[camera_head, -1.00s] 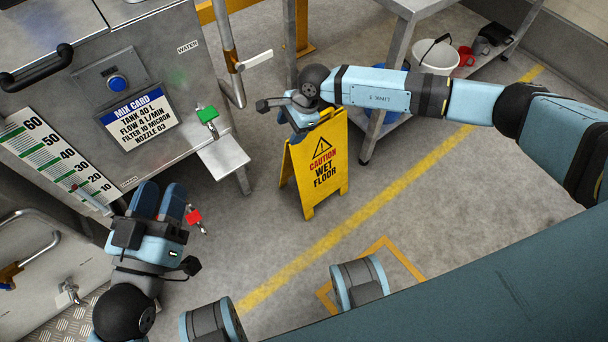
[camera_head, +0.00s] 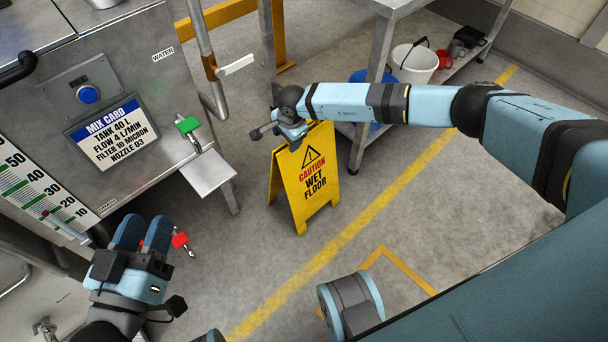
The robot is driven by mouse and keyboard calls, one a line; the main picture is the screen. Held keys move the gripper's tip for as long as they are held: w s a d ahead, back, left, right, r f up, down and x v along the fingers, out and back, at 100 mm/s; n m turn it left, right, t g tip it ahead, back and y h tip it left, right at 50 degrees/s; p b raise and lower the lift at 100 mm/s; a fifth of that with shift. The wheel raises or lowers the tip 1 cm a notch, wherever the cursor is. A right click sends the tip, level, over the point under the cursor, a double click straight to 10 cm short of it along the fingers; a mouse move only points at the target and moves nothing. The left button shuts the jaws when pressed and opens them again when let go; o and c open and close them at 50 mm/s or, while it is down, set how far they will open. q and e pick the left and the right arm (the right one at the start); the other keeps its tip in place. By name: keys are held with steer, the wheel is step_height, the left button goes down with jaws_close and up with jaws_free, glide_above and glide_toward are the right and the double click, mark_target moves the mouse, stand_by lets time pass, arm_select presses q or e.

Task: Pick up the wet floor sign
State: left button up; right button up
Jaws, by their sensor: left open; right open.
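The yellow wet floor sign (camera_head: 308,190) stands upright on the grey floor, its legs spread like an A-frame. Its front face shows a warning triangle and black and red lettering. My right gripper (camera_head: 292,137) is at the top edge of the sign and hides part of it. Its jaws are open, and I cannot tell whether they touch the sign. My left gripper (camera_head: 140,232) is open at the lower left, beside the steel cabinet and well apart from the sign.
A steel cabinet (camera_head: 140,180) with a mix card and a small shelf (camera_head: 209,173) fills the left. A steel trolley (camera_head: 372,95) stands behind the sign, with a white bucket (camera_head: 415,64) on its lower shelf. Red-handled and green-handled valves (camera_head: 187,125) stick out. Floor right of the sign is clear.

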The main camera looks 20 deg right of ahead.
mark_target(285, 148)
steer(key=f, duration=0.1)
steer(key=f+b, duration=0.1)
steer(key=f, duration=0.2)
steer(key=shift+w+a+f+b, duration=0.2)
steer(key=shift+w+a+b, duration=0.1)
steer(key=shift+a+b, duration=0.1)
arm_select(q)
step_height(285, 148, down, 3)
steer(key=shift+d+f+g, duration=0.15)
steer(key=shift+f+g, duration=0.05)
steer(key=shift+g, duration=0.5)
arm_select(e)
steer(key=shift+r, duration=0.15)
jaws_close()
